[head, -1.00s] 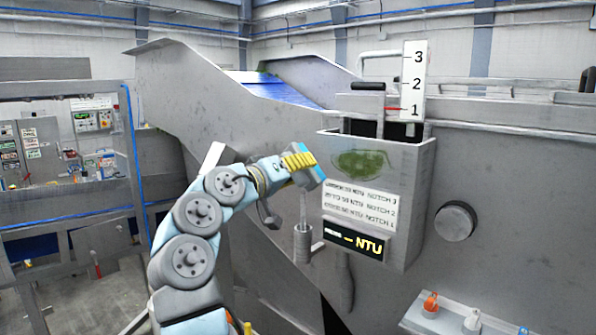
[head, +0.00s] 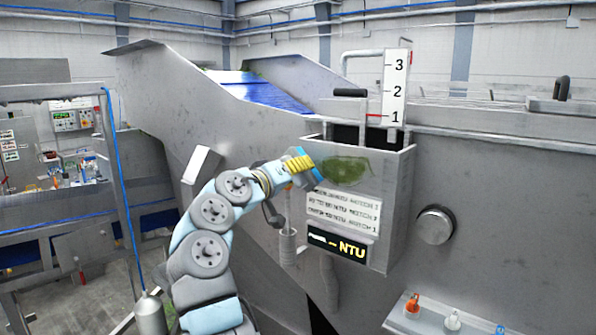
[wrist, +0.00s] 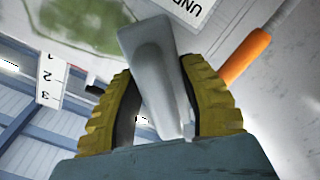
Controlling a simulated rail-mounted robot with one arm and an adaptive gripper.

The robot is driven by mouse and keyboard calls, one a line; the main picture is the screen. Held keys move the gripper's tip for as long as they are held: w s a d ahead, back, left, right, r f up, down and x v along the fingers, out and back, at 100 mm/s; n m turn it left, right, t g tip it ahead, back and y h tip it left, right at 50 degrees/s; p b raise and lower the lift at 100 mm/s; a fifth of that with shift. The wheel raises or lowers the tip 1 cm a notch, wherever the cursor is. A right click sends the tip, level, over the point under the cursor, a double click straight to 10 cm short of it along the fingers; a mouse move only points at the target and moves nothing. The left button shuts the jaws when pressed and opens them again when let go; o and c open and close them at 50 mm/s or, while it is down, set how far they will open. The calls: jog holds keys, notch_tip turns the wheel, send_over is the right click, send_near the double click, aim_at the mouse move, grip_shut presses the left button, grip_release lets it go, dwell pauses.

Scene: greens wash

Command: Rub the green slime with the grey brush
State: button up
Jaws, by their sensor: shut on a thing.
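The green slime (head: 342,171) is a dark green patch on the front of a grey metal box. It also shows at the upper left of the wrist view (wrist: 80,22). My gripper (head: 306,165) has yellow ribbed fingers and is just left of the slime in the head view. In the wrist view my gripper (wrist: 160,108) is shut on a grey tapered piece, which I take as the grey brush (wrist: 152,60). The brush's wide end points toward the box face, beside the slime's right edge there. I cannot tell whether it touches. The brush is mostly hidden in the head view.
The grey box (head: 398,205) carries label plates (head: 343,208), an NTU display (head: 337,244) and a numbered scale (head: 397,85) with a red pointer at 1. An orange-handled rod (wrist: 245,58) is close beside my gripper. A round knob (head: 435,225) juts out right; a shelf (head: 440,318) holds small bottles.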

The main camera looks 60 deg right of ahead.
aim_at(377, 179)
jog(key=shift+s+d, duration=0.1)
jog(key=shift+d, duration=0.7)
dwell(0.7)
jog(key=shift+s+a+f+b, duration=0.1)
jog(key=shift+s+b, duration=0.35)
jog(key=shift+s, duration=0.05)
jog(key=shift+s+a+b, duration=0.15)
jog(key=shift+s+b, duration=0.1)
jog(key=shift+s, duration=0.35)
jog(key=shift+s+a+b, duration=0.15)
jog(key=shift+s+b, duration=0.05)
jog(key=shift+s, duration=1.25)
jog(key=shift+s+a+b, duration=0.15)
jog(key=shift+s+a, duration=0.2)
jog(key=shift+s, duration=1.6)
jog(key=shift+s+a+b, duration=0.2)
jog(key=shift+s+a, duration=0.1)
jog(key=shift+s, duration=1.6)
jog(key=shift+s+a+b, duration=0.15)
jog(key=shift+s+a, duration=0.2)
jog(key=shift+s, duration=1.6)
